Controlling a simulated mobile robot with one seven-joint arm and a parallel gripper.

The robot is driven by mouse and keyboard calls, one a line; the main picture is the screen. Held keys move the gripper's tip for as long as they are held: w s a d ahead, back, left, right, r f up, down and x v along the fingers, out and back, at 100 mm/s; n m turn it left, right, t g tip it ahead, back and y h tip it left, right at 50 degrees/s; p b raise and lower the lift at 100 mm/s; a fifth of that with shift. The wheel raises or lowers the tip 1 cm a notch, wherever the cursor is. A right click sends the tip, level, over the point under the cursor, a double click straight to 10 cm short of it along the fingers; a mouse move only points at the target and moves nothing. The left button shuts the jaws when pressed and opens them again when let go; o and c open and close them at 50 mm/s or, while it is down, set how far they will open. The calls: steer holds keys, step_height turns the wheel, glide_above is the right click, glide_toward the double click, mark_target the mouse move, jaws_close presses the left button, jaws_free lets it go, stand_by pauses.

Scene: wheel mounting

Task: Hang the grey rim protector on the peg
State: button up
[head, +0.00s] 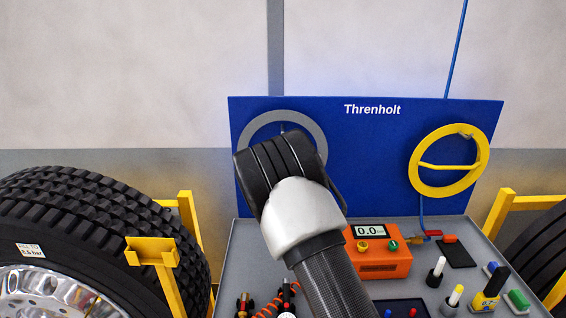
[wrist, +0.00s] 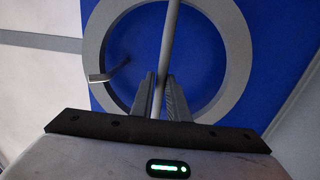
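The grey rim protector (head: 258,127) is a flat ring in front of the blue board, partly hidden behind my arm. In the wrist view the ring (wrist: 238,55) has a straight grey bar (wrist: 169,40) across it. My gripper (wrist: 161,100) has one finger on each side of this bar and looks shut on it. A short metal peg (wrist: 112,71) stands out from the board through the ring's opening, and its tip overlaps the ring's left band in the wrist view. In the head view the peg (head: 283,128) shows just under the ring's top inner edge. Whether they touch is unclear.
A yellow ring (head: 415,173) with a crossbar hangs at the right of the blue board (head: 370,140). Below it, an orange gauge box (head: 380,263), several markers and small tools lie on a grey bench (head: 250,262). A large tyre (head: 90,205) stands at left on a yellow stand.

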steer(key=o, duration=0.4)
steer(key=s+f+b, duration=0.1)
steer(key=s+b, duration=0.1)
steer(key=s, duration=1.5)
steer(key=shift+s, duration=0.2)
